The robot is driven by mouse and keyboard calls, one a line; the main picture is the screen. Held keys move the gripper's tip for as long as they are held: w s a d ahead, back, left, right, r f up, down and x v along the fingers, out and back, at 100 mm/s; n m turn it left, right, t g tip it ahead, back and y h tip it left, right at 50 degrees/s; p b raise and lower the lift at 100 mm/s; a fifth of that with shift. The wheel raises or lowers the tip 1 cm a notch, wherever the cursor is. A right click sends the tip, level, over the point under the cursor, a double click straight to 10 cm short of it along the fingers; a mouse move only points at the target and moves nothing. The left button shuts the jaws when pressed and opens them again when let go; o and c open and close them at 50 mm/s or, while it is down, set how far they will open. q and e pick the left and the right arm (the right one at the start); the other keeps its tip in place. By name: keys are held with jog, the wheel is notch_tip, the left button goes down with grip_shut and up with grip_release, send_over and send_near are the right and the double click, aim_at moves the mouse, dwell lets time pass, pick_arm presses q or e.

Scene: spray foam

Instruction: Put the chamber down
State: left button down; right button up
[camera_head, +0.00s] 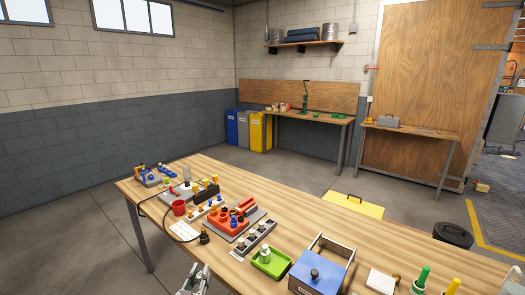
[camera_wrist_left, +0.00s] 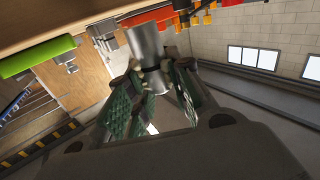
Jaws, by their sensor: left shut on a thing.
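My left gripper (camera_head: 194,281) shows at the bottom edge of the head view, in front of the table's near edge. In the left wrist view its green-padded fingers (camera_wrist_left: 155,85) are shut on a silver metal cylinder, which I take to be the chamber (camera_wrist_left: 146,42). The chamber sticks out past the fingertips towards the table, which shows tilted at the top of that view. I cannot tell whether its far end touches anything. In the head view I cannot make the chamber out.
On the wooden table (camera_head: 295,230) stand an orange fixture (camera_head: 240,211), a grey block with sockets (camera_head: 252,238), a green tray (camera_head: 270,263), a blue-lidded box (camera_head: 318,276) and a red cup (camera_head: 179,208). A dark small part (camera_head: 204,238) stands near the front edge. The right rear tabletop is clear.

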pick_arm(q)
jog(key=s+a+f+y, duration=0.1)
jog(key=s+f, duration=0.1)
jog(key=s, duration=0.6)
jog(key=shift+a+f+n+y, duration=0.2)
jog(key=shift+f+n+y, duration=0.1)
jog(key=shift+f+n, duration=0.1)
pick_arm(e)
jog(key=shift+d, duration=0.15)
